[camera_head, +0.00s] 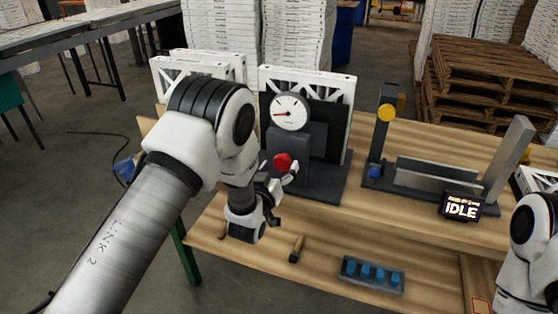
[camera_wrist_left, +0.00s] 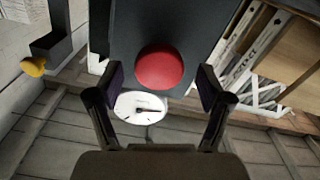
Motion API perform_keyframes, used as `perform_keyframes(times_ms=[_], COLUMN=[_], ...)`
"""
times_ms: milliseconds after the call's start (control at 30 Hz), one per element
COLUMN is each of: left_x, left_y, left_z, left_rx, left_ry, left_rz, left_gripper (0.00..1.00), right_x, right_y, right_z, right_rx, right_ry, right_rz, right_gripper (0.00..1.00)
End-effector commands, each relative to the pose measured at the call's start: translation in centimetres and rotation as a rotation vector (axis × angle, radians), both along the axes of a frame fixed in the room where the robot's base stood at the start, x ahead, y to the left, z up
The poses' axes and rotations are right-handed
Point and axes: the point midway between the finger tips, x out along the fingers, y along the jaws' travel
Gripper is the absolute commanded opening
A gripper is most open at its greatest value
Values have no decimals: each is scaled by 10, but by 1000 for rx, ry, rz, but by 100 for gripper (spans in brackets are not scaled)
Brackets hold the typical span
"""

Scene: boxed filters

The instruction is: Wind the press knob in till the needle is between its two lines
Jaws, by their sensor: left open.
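The press (camera_head: 290,150) is a dark upright block on a dark base, with a round white dial (camera_head: 289,112) on top. Its needle points left in the head view; the two lines are too small to make out. The red round press knob (camera_head: 283,162) sits on its front below the dial. My left gripper (camera_head: 281,184) is at the knob. In the left wrist view, the knob (camera_wrist_left: 160,68) shows between the open fingers of the left gripper (camera_wrist_left: 160,82), with gaps on both sides. The dial (camera_wrist_left: 140,108) shows upside down there. My right gripper is out of view.
White-framed filters (camera_head: 335,85) stand behind and left of the press. To the right are a dark fixture (camera_head: 435,176) and an IDLE display (camera_head: 461,207). A tray of blue pieces (camera_head: 373,275) and a small wooden-handled tool (camera_head: 297,248) lie in front.

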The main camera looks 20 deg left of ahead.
Motion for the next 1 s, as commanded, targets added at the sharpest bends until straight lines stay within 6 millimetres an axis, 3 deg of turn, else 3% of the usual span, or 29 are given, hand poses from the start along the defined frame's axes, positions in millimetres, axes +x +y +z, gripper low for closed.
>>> perform_keyframes(times_ms=[167, 400, 433, 500, 600, 1000], left_x=[22, 24, 24, 24, 24, 24], left_y=[0, 0, 0, 0, 0, 0], left_z=[0, -1, -1, -1, -1, -2], left_rx=[-1, 0, 0, 0, 0, 36], left_ry=[1, 2, 2, 2, 2, 0], left_rz=[1, 0, 0, 0, 1, 1], left_gripper=[79, 79, 72, 47, 18, 18], right_x=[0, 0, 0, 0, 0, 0], right_y=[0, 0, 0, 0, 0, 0], right_z=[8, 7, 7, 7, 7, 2], right_rx=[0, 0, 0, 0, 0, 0], right_ry=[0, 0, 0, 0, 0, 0], right_rz=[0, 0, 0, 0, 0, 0], right_gripper=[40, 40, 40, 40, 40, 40])
